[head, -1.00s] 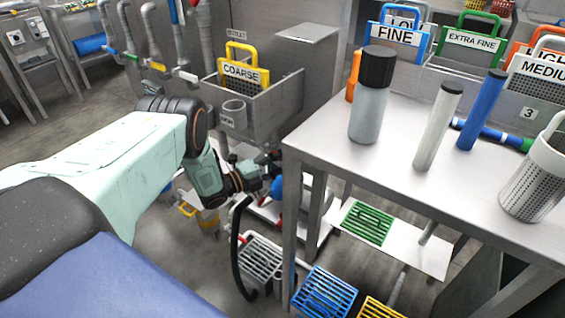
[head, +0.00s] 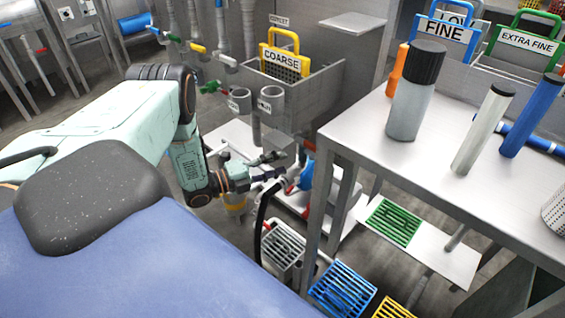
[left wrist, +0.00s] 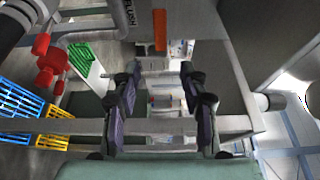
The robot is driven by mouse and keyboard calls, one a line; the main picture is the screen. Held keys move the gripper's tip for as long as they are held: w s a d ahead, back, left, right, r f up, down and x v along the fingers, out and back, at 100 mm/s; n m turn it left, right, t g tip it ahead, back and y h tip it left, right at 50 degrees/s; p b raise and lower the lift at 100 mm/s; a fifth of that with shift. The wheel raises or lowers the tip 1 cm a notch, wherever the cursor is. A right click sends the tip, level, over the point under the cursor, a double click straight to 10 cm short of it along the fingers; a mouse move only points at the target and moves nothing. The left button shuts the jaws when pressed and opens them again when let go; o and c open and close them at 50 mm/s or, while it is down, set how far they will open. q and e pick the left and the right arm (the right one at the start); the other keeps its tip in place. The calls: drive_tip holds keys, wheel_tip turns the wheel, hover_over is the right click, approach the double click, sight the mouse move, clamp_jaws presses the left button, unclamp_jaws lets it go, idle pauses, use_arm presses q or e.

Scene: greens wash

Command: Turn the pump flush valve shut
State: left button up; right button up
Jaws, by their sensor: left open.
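My left gripper (head: 274,168) is open and empty at the low pump unit beside the table. Its two fingers also show in the left wrist view (left wrist: 160,78), with a gap between them. A blue pump part (head: 307,174) is just right of the fingers in the head view. In the left wrist view, a red valve-like fitting (left wrist: 50,62) is on a pipe at the left. A plate (left wrist: 127,14) reading "FLUSH" and an orange bar (left wrist: 160,30) are ahead, above the fingertips. I cannot tell which part is the valve's handle. My right gripper is out of view.
A steel table (head: 345,130) with a black-capped bottle (head: 412,100) stands right of the arm. A black hose (head: 260,225) hangs below the gripper. Blue (head: 342,290) and green (head: 393,222) grates lie low. A sink (head: 320,90) and two grey cups (head: 272,105) are behind.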

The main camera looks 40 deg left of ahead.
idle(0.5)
use_arm(q)
wheel_tip(320, 180, down, 8)
drive_tip(key=s+n+g+y, duration=0.25)
drive_tip(key=n+y, duration=0.25)
drive_tip(key=n, duration=0.6)
drive_tip(key=s+d+f+n+g+y, duration=0.2)
drive_tip(key=s+d+f+n+g, duration=0.5)
drive_tip(key=s+n, duration=0.25)
drive_tip(key=s+d+r+n+g, duration=0.1)
drive_tip(key=s+d+r+g, duration=0.1)
drive_tip(key=s, duration=0.5)
drive_tip(key=s+d+r+n+g, duration=0.1)
drive_tip(key=s+d+r+g, duration=0.1)
drive_tip(key=s+d, duration=0.3)
drive_tip(key=s+d+r+n+g+y, duration=0.1)
drive_tip(key=s+d+r+g, duration=0.1)
drive_tip(key=s, duration=0.6)
drive_tip(key=shift+s+d+r, duration=0.2)
drive_tip(key=shift+s+d, duration=0.2)
drive_tip(key=shift+d, duration=0.5)
drive_tip(key=shift+n+g, duration=0.25)
